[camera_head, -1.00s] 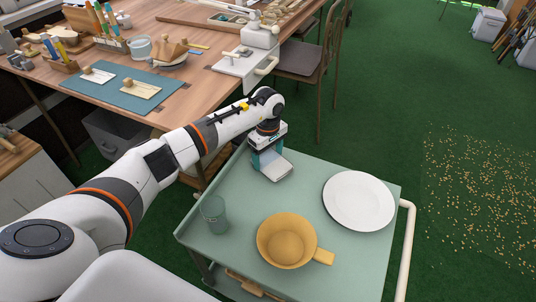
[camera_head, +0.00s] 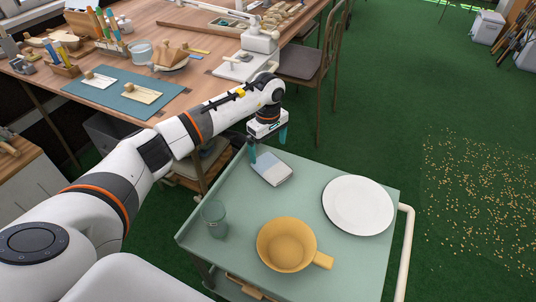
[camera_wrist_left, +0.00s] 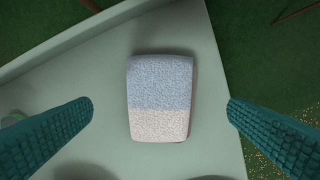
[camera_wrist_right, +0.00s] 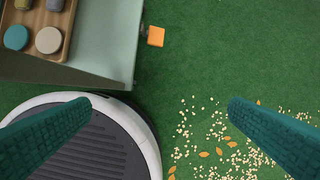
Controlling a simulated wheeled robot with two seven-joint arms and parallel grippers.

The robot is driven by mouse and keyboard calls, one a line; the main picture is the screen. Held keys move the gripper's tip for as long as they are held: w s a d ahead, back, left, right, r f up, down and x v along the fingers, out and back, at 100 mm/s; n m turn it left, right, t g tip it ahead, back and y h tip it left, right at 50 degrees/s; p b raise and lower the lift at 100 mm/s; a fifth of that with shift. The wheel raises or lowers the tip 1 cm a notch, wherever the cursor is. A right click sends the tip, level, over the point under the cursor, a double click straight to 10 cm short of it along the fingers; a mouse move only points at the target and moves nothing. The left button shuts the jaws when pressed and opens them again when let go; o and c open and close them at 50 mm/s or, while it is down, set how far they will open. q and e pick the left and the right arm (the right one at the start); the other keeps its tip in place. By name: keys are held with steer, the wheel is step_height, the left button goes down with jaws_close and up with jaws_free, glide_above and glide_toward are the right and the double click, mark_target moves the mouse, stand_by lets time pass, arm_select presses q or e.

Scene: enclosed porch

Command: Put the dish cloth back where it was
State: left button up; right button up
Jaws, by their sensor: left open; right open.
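The dish cloth (camera_head: 272,169) lies folded and flat on the green cart top (camera_head: 240,250), near its far left edge. In the left wrist view the dish cloth (camera_wrist_left: 160,97) is blue-grey with a pale band, centred between the fingers and apart from both. My left gripper (camera_head: 268,143) is open and empty just above the cloth; its teal fingers frame it in the left wrist view (camera_wrist_left: 160,112). My right gripper is outside the head view. In its wrist view the right gripper (camera_wrist_right: 160,112) is open and empty above the floor.
On the cart stand a green glass (camera_head: 215,218), a yellow bowl (camera_head: 287,243) with a handle and a white plate (camera_head: 358,205). A wooden table (camera_head: 140,108) with crafts stands behind. An orange block (camera_wrist_right: 155,36) and scattered bits (camera_wrist_right: 215,140) lie on the green floor.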

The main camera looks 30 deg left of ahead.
mark_target(268, 162)
arm_select(q)
step_height(268, 162, up, 6)
steer(key=shift+r+p, duration=0.15)
steer(key=shift+p, duration=0.15)
arm_select(e)
step_height(268, 162, down, 3)
steer(key=shift+r, duration=0.1)
